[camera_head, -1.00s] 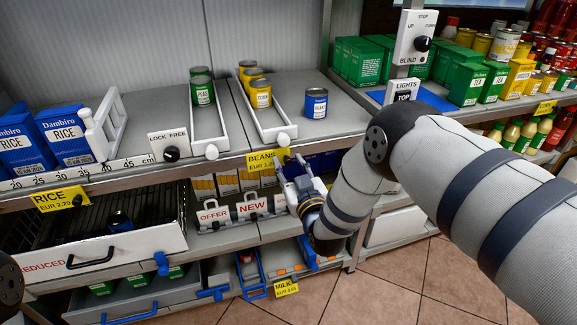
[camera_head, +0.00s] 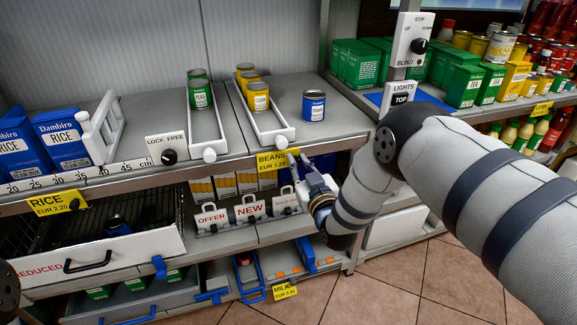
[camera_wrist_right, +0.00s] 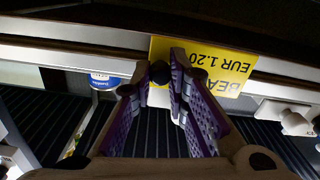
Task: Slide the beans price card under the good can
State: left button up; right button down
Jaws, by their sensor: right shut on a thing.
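The yellow beans price card (camera_head: 273,162) is on the front edge of the upper shelf, below the yellow-can tray; it also shows upside down in the right wrist view (camera_wrist_right: 225,65). My right gripper (camera_head: 296,158) is at the card's right end, shut on it, and partly hides it. In the wrist view its purple fingers (camera_wrist_right: 178,74) meet the card. A blue can (camera_head: 313,105) stands upright on the shelf, behind and right of the card. Another blue can (camera_head: 118,225) is in the reduced drawer. I cannot tell which is the good can. My left gripper is out of view.
Trays of green cans (camera_head: 200,95) and yellow cans (camera_head: 258,97) stand on the upper shelf. Rice boxes (camera_head: 62,140) are on the left. Offer and new holders (camera_head: 248,209) stand on the shelf below. Bare shelf surrounds the standing blue can.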

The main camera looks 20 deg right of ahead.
jog(key=d, duration=1.4)
jog(key=shift+d+f+b, duration=0.1)
jog(key=shift+b, duration=0.25)
jog(key=c, duration=1.5)
grip_release()
jog(key=shift+c, duration=0.2)
jog(key=s, duration=1.2)
jog(key=shift+s, duration=0.1)
